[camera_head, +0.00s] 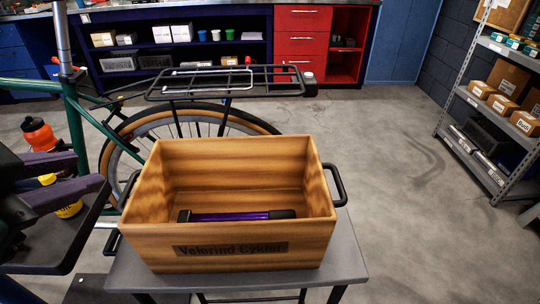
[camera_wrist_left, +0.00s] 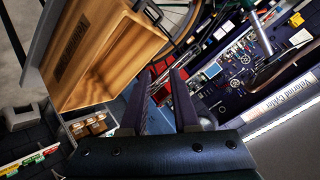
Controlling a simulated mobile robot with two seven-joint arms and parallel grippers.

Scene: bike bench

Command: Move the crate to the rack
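The wooden crate (camera_head: 238,247) stands upright on a small grey table (camera_head: 347,252), with a black handle at each end. A purple and black pump-like tube (camera_head: 235,216) lies inside it. The black rear rack (camera_head: 225,82) of the bike is behind the crate, above the wheel, and its top looks bare. My left gripper (camera_head: 92,170) is left of the crate's left handle (camera_head: 128,190), apart from it. In the left wrist view its fingers (camera_wrist_left: 160,80) are spread with nothing between them, and the crate (camera_wrist_left: 110,50) is at upper left. My right gripper is not visible.
The green bike frame (camera_head: 85,125) and an orange bottle (camera_head: 38,134) are close to my left arm. A metal shelf unit (camera_head: 465,97) with boxes stands at right. Red drawers (camera_head: 302,45) and dark shelves are at the back. The floor right of the table is clear.

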